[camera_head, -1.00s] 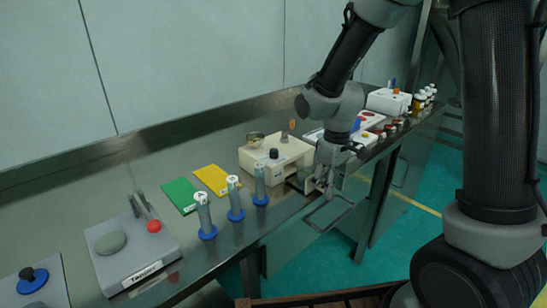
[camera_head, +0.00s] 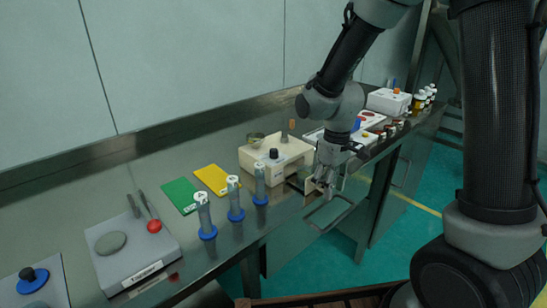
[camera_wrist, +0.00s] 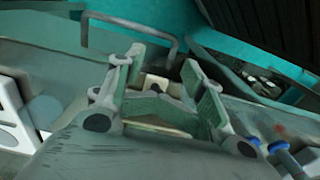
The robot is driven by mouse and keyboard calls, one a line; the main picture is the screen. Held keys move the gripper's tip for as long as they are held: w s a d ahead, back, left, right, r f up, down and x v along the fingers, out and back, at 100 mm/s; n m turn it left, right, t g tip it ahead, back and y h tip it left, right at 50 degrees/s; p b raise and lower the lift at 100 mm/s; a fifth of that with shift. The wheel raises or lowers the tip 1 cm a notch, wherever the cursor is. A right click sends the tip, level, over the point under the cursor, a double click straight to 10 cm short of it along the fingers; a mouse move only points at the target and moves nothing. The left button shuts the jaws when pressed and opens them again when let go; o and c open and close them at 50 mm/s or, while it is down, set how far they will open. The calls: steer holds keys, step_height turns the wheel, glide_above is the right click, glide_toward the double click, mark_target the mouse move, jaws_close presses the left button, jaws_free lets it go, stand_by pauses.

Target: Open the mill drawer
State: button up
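The mill (camera_head: 272,162) is a beige box with a dark knob on top, near the bench's front edge in the head view. A pale upright panel (camera_head: 309,187), which looks like the drawer front, stands out from its right side near the bench edge, with a dark gap between. My gripper (camera_head: 323,187) is at this panel, pointing down. In the wrist view its two fingers (camera_wrist: 160,75) are apart, with a small beige block (camera_wrist: 154,85) showing between them. Whether either finger touches the block is unclear. The inside of the drawer is hidden.
A metal bench handle (camera_head: 328,214) juts out just below my gripper. Several clear tubes with blue bases, such as one (camera_head: 235,200), stand left of the mill. Green (camera_head: 180,194) and yellow (camera_head: 212,178) cards lie behind them. White trays and bottles are farther right.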

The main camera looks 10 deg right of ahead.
step_height(320, 180, up, 8)
stand_by(0.8)
steer(key=s+d+r+m+t, duration=0.2)
steer(key=s+d+r, duration=0.4)
steer(key=s, duration=0.3)
steer(key=s+d+r+m+t, duration=0.2)
steer(key=s+d+r+m, duration=0.3)
steer(key=s+d, duration=0.3)
steer(key=shift+s+r, duration=0.35)
